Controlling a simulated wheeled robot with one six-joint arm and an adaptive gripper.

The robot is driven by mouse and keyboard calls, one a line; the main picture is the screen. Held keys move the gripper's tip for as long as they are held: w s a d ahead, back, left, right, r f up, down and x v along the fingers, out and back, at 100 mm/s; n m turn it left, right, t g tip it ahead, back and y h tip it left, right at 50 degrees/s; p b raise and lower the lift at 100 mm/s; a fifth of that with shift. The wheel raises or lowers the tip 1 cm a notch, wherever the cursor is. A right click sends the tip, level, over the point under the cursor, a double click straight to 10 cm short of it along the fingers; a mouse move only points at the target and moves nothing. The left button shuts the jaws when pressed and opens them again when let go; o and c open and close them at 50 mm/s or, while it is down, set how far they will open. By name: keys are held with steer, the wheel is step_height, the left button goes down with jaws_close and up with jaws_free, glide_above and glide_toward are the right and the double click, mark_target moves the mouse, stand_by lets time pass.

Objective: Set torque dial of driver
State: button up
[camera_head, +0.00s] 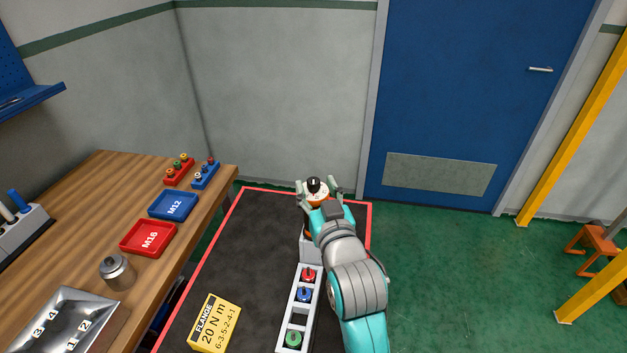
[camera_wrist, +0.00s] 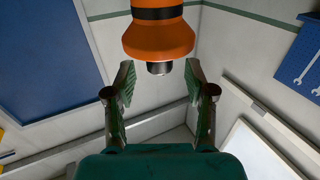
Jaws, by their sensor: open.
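The driver shows in the head view as a white dial with a black knob (camera_head: 315,187) on top and a bit of orange and black body below. Its lower part is hidden behind my arm. In the wrist view the driver's orange body (camera_wrist: 158,38) with a black band comes in from the top and ends in a short dark metal tip (camera_wrist: 160,68). My gripper (camera_head: 319,194) is open around the dial in the head view. In the wrist view the gripper (camera_wrist: 160,85) has its fingers spread, with the tip between and slightly above them. I cannot tell whether they touch. Dial marks are unreadable.
A yellow card (camera_head: 214,323) reads "FLANGE 20 N m 6-3-5-2-4-1" on the dark mat. A grey rack (camera_head: 297,318) holds red, blue and green pieces. The wooden bench (camera_head: 85,235) at left carries M12 (camera_head: 173,205) and M16 (camera_head: 148,238) trays.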

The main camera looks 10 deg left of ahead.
steer(key=shift+x, duration=1.4)
jaws_close()
steer(key=shift+m+h, duration=0.4)
steer(key=shift+h, duration=0.2)
steer(key=m+h, duration=0.1)
steer(key=h, duration=0.1)
steer(key=m+t+h, duration=0.1)
steer(key=m+h, duration=0.1)
steer(key=h, duration=0.1)
steer(key=shift+a+m, duration=0.1)
steer(key=shift+m, duration=0.2)
steer(key=shift+m+h, duration=0.85)
steer(key=shift+h, duration=0.6)
steer(key=shift+m+h, duration=0.85)
steer(key=shift+h, duration=0.6)
